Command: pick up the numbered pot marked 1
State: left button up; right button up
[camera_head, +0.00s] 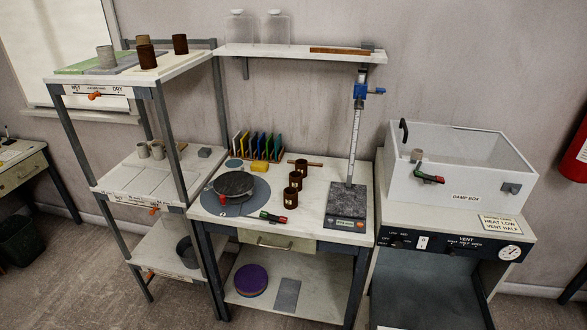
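Three dark brown pots stand in a row on the white worktable: a front pot (290,198), a middle pot (295,180) and a back pot (301,168). Pale marks show on the front and middle pots, but they are too small to read. More brown pots (147,56) and a grey pot (106,57) stand on the top of the left rack. Small pale pots (157,150) stand on its middle shelf. I cannot tell which pot is marked 1. Neither of my grippers is in view.
A black round plate (234,184) sits left of the table pots, with coloured upright tiles (262,146) behind. A green-and-red handled object (273,217) lies near the front edge. A height gauge (355,130) on a dark base stands right.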

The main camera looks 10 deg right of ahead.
aim_at(301, 169)
jog(key=i+j, duration=0.15)
jog(key=j, duration=0.2)
jog(key=i+j+z, duration=0.1)
jog(key=j, duration=0.25)
jog(key=i+j+z, duration=0.1)
jog(key=j, duration=0.25)
jog(key=i+j, duration=0.25)
jog(key=i+j+z, duration=0.1)
jog(key=j, duration=0.35)
jog(key=i+j, duration=0.15)
jog(key=j, duration=0.25)
jog(key=l+z, duration=0.05)
